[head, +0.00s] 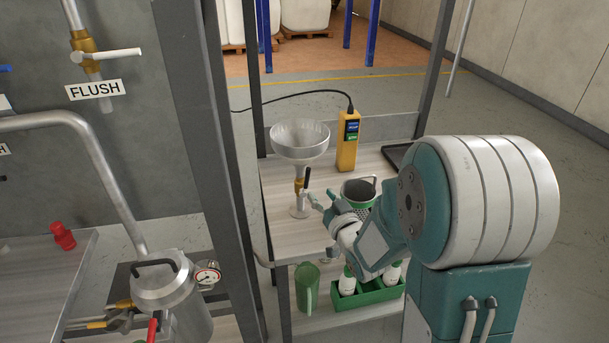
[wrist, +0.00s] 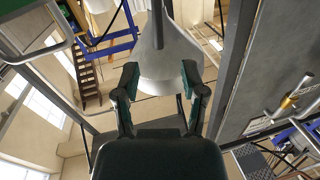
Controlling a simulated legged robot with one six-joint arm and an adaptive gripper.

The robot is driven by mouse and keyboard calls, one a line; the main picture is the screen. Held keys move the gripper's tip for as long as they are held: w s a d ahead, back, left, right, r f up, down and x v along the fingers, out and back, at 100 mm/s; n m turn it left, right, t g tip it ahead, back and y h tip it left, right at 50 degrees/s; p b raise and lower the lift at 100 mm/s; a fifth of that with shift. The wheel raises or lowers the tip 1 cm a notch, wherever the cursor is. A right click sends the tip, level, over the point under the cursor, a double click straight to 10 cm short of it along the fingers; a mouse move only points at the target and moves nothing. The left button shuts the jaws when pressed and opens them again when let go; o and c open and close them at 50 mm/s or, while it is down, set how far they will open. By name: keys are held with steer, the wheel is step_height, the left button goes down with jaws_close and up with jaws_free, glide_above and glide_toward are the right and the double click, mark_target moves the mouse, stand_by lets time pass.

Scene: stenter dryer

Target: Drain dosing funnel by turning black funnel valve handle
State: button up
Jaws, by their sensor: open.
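The dosing funnel (head: 300,139) is a grey metal cone on a thin stem at the left of the bench. Below it is a brass valve (head: 299,187) with a black handle (head: 307,178) standing roughly upright. My gripper (head: 318,201) is open, just right of and slightly below the handle; I cannot tell whether it touches it. In the wrist view, my gripper (wrist: 160,75) has its two dark fingers spread. A grey cone, seemingly the funnel (wrist: 170,60), shows beyond and between them. The black handle cannot be made out there.
A yellow meter (head: 347,142) with a black cable stands behind. Below are a green jug (head: 307,287) and a green crate (head: 368,296) with white bottles. A grey post (head: 205,150) stands left of the bench.

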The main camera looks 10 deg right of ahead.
mark_target(309, 177)
steer(key=w, duration=0.3)
steer(key=w+a, duration=0.1)
steer(key=w, duration=0.5)
steer(key=shift+a, duration=0.35)
steer(key=shift+s+d, duration=0.1)
jaws_close()
